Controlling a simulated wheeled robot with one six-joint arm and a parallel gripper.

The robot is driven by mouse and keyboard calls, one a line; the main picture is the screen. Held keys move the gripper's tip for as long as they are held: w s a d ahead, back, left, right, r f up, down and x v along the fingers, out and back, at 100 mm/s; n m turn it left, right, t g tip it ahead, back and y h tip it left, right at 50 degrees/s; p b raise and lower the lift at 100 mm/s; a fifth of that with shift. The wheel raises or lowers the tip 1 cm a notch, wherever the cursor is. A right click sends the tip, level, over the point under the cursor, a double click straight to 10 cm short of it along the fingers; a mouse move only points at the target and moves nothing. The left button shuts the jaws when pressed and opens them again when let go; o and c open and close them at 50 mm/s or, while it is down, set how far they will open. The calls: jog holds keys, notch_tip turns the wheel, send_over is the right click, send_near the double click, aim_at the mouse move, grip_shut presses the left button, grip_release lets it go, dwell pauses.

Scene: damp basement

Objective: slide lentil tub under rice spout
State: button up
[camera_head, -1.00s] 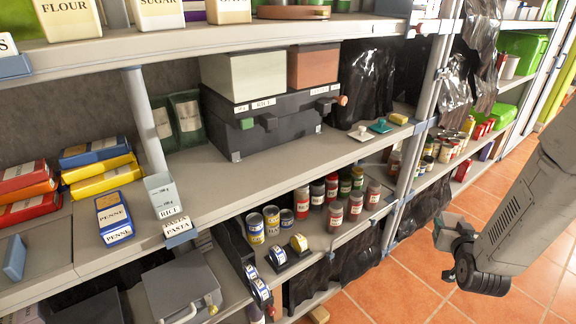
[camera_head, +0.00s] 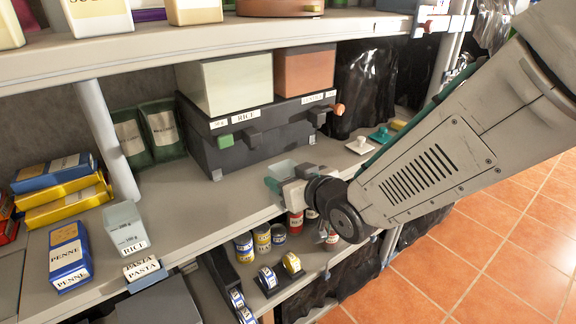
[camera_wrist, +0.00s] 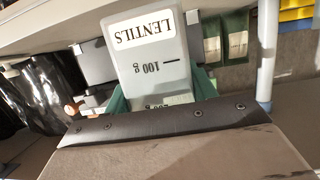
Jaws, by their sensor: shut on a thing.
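The clear lentil tub (camera_wrist: 150,60), labelled LENTILS, fills the middle of the wrist view. My gripper (camera_wrist: 160,92) has its green fingers shut on the tub's sides. In the head view the tub (camera_head: 284,168) is in my gripper (camera_head: 283,182), just in front of and below the dark dispenser (camera_head: 215,165). The rice spout (camera_head: 252,136) is the dark block below the RICE label, left of and above the tub. A green knob (camera_head: 225,141) is beside it. I cannot tell whether the tub touches the shelf.
The rice tub (camera_head: 125,228) stands on the shelf at left, near penne boxes (camera_head: 68,255). An orange knob (camera_head: 338,108) sticks out from the dispenser.

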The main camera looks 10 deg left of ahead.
jog(key=shift+s+a+r, duration=0.15)
jog(key=shift+s+a, duration=0.05)
jog(key=shift+a, duration=0.2)
jog(key=shift+s+a+r, duration=0.15)
jog(key=shift+a, duration=0.2)
jog(key=shift+w+a+f, duration=0.55)
jog(key=shift+w+a, duration=0.05)
jog(key=shift+w, duration=0.25)
jog(key=shift+f+x, duration=0.2)
jog(key=shift+x, duration=1.75)
jog(key=shift+a+r+x, duration=0.1)
jog(key=shift+r+x, duration=0.1)
jog(key=shift+x, duration=0.8)
jog(key=shift+a+r+x, duration=0.1)
jog(key=shift+r+x, duration=0.1)
jog(key=shift+x, duration=0.75)
jog(key=shift+a+r+x, duration=0.1)
jog(key=shift+r+x, duration=0.1)
jog(key=shift+x, duration=0.8)
jog(key=shift+f, duration=0.35)
jog(key=o, duration=1.2)
jog(key=shift+o, duration=0.2)
